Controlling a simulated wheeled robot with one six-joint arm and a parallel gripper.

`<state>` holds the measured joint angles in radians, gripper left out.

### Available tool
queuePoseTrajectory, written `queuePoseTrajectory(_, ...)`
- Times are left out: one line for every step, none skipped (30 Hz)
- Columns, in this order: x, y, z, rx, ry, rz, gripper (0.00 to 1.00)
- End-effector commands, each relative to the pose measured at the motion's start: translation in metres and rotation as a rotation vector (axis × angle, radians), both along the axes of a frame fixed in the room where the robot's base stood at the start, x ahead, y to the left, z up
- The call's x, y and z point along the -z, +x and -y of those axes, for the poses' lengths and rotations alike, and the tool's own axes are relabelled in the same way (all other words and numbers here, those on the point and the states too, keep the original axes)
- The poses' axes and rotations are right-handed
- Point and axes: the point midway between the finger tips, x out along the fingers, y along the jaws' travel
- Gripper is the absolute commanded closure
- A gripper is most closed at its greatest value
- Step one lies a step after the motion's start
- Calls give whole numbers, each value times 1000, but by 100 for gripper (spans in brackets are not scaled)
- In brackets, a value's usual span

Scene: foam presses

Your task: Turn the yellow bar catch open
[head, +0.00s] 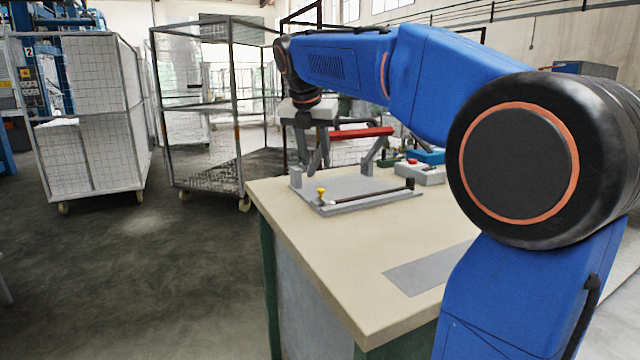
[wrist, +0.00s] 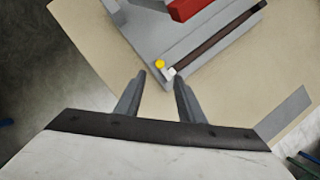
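The yellow catch (head: 321,190) is a small round-topped piece at the near left corner of the grey plate (head: 345,187) on the bench. A dark bar (head: 370,197) lies along the plate's near edge, its pale end close beside the catch. In the wrist view the yellow catch (wrist: 159,64) shows just beyond and between the fingertips, with the white bar end (wrist: 170,73) near the right finger. My gripper (wrist: 161,75) is open and empty, fingers apart. In the head view my gripper (head: 312,165) hangs above the plate. I cannot tell whether it touches anything.
A red bar (head: 362,132) on grey supports stands behind the plate. A grey control box (head: 420,172) with a red button sits to its right. The beige bench top (head: 330,255) is clear in front except for a flat grey patch (head: 430,268). Wire cages (head: 205,110) stand left.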

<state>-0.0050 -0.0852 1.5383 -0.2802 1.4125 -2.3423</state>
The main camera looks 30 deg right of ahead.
Motion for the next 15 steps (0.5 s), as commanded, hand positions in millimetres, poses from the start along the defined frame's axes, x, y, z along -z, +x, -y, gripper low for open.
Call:
queuePoseTrajectory(9, 2, 3, 2, 0, -2, 65)
queuePoseTrajectory(14, 3, 5, 2, 0, -2, 65)
queuePoseTrajectory(20, 6, 7, 2, 0, -2, 65)
queuePoseTrajectory(25, 7, 8, 2, 0, -2, 65)
queuePoseTrajectory(31, 8, 9, 2, 0, -2, 65)
queuePoseTrajectory(37, 10, 11, 1, 1, -2, 65)
queuePoseTrajectory(42, 12, 12, 2, 0, -2, 65)
queuePoseTrajectory(46, 13, 14, 1, 0, -3, 65)
queuePoseTrajectory(52, 15, 16, 2, 0, -2, 65)
queuePoseTrajectory(57, 16, 17, 2, 0, -2, 65)
queuePoseTrajectory(60, 17, 18, 1, 0, -1, 65)
queuePoseTrajectory(66, 19, 20, 2, 0, -2, 65)
queuePoseTrajectory(69, 20, 21, 2, 0, -2, 65)
queuePoseTrajectory(72, 21, 21, 2, 0, -2, 65)
queuePoseTrajectory(75, 22, 23, 1, 0, -1, 65)
